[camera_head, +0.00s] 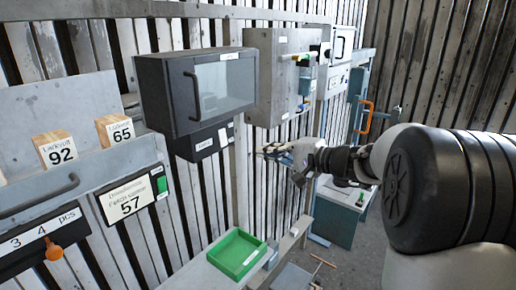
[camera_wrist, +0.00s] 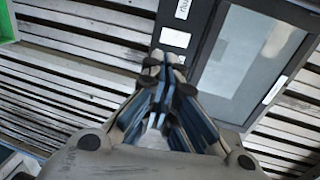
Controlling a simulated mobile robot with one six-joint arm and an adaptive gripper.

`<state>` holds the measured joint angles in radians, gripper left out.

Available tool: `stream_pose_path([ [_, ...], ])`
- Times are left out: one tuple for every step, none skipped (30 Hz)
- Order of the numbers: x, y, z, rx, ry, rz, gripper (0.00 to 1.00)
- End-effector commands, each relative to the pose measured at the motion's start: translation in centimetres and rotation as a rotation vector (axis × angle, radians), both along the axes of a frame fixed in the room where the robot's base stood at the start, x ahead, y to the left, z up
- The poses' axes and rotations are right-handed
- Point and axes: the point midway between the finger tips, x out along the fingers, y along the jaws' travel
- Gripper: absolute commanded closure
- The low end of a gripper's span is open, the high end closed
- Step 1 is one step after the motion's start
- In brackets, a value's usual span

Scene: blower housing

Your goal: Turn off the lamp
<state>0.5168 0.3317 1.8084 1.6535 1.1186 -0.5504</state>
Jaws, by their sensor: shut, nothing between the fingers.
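No lamp stands out as such in either view. A dark panel (camera_head: 202,144) with a small white label and pale switch-like plates (camera_head: 226,136) sits under the dark windowed box. The wrist view shows what looks like the same panel (camera_wrist: 198,32), with a label and white plates (camera_wrist: 175,38). My gripper (camera_head: 264,151) is right of this panel in the head view. In the wrist view its fingertips (camera_wrist: 165,60) are together and empty, overlapping the panel's lower plate. I cannot tell whether they touch it.
The dark box (camera_head: 200,90) has a window and a handle. A grey cabinet (camera_head: 278,75) with small controls is on its right. A green tray (camera_head: 237,253) lies below. Wooden blocks (camera_head: 56,149) and a panel with an orange knob (camera_head: 54,251) are at left.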

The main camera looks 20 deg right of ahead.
Motion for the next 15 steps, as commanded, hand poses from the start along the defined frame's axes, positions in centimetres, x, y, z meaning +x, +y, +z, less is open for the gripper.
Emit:
stream_pose_path([
  [0.7,0.7,-0.1,0.001,0.002,0.005,1.0],
  [1.2,1.1,-0.2,0.001,0.003,0.006,1.0],
  [1.9,1.5,-0.2,0.001,0.002,0.005,1.0],
  [2.4,2.0,-0.4,0.001,0.002,0.007,1.0],
  [2.9,2.4,-0.5,0.001,0.003,0.007,1.0],
  [3.7,2.9,-0.6,0.001,0.002,0.006,1.0],
  [4.2,3.3,-0.7,0.001,0.003,0.007,1.0],
  [4.7,3.6,-0.9,0.0,0.003,0.006,1.0],
  [5.4,4.1,-1.0,0.0,0.003,0.006,1.0],
  [5.9,4.5,-1.1,0.001,0.002,0.006,1.0],
  [6.3,4.8,-1.2,0.0,0.002,0.005,1.0],
  [6.9,5.3,-1.4,0.0,0.003,0.005,1.0],
  [7.3,5.5,-1.4,0.001,0.002,0.004,1.0],
  [7.7,5.8,-1.5,0.001,0.003,0.005,1.0],
  [8.2,6.1,-1.6,0.0,0.002,0.005,1.0],
])
